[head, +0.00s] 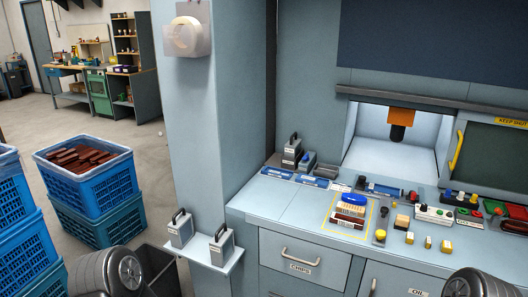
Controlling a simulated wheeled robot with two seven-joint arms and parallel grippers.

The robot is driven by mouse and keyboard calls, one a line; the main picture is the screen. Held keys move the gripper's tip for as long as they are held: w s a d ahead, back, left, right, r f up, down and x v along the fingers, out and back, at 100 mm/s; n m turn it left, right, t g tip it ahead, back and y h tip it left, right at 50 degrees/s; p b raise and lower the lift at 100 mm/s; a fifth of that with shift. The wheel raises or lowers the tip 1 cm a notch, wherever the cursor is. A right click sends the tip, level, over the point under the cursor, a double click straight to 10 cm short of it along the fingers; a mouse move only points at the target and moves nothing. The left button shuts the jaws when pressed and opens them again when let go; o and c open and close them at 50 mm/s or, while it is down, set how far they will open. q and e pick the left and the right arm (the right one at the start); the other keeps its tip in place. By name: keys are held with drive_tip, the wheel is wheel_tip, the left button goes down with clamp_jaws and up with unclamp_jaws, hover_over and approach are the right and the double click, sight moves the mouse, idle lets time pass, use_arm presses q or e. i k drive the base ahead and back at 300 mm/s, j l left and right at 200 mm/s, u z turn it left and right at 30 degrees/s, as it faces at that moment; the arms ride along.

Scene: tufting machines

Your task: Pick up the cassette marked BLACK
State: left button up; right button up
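Two grey cassettes with black handles stand upright on a small pale side shelf (205,258): a left one (181,232) and a right one (222,250). Each has a small white label, too small to read. Another grey cassette (291,154) with a black handle stands at the back left of the counter, also labelled. A lower grey piece (307,163) with a dark top is beside it. I cannot tell which one is marked BLACK. Dark parts of my arms show at the bottom left and bottom right; neither gripper is in view.
The counter (285,205) has free room at its front left. A stack of coloured pieces (348,211) lies in a yellow outline, with buttons and small blocks to the right. Blue crates (95,190) stand left on the floor. A wall column (205,130) rises behind the shelf.

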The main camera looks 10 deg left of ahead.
sight(293, 147)
drive_tip(key=i+j, duration=0.25)
drive_tip(key=j, duration=0.15)
drive_tip(key=i+j, duration=0.25)
drive_tip(key=j, duration=0.2)
drive_tip(key=i+j, duration=0.25)
drive_tip(key=j, duration=0.15)
drive_tip(key=z, duration=1.6)
